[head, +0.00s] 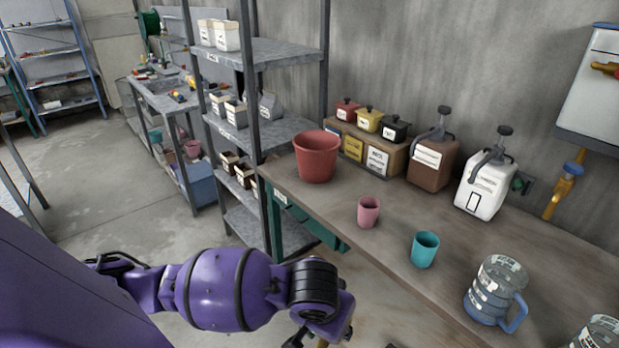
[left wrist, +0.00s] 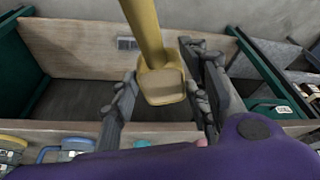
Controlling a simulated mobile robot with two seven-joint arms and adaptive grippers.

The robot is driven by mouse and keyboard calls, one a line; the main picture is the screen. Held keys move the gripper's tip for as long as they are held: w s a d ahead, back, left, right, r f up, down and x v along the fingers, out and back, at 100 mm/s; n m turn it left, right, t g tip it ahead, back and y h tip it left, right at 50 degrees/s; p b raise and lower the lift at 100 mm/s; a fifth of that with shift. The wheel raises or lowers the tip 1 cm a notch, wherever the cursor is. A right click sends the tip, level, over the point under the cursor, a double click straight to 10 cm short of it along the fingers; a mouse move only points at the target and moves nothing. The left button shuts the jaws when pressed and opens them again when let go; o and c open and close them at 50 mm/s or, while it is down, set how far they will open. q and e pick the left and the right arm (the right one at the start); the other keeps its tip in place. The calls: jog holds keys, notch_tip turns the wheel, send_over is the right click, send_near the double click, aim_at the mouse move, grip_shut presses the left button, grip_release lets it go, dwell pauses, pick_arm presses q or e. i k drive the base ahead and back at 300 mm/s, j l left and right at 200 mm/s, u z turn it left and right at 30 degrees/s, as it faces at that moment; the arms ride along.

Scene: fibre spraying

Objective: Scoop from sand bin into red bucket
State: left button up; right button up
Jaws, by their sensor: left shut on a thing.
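The red bucket (head: 317,157) stands upright on the workbench (head: 400,245) near its far-left end. My left gripper (left wrist: 163,88) shows in the left wrist view, its dark grey fingers on either side of a yellow handle (left wrist: 148,32). It is shut on this handle, and the far end runs out of the top of the picture. In the head view my purple left arm is low in front of the bench, and its gripper is mostly cut off by the bottom edge. I cannot make out a sand bin. My right gripper is not in view.
A pink cup (head: 368,212), a teal cup (head: 425,249) and a clear jug (head: 495,291) stand along the bench. A brown dispenser (head: 433,160) and white dispenser (head: 486,186) stand by the wall. A grey shelf rack (head: 285,52) stands left of the bench.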

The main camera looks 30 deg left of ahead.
aim_at(317, 158)
jog(key=i+j, duration=0.1)
jog(key=j, duration=1.6)
jog(key=i, duration=0.05)
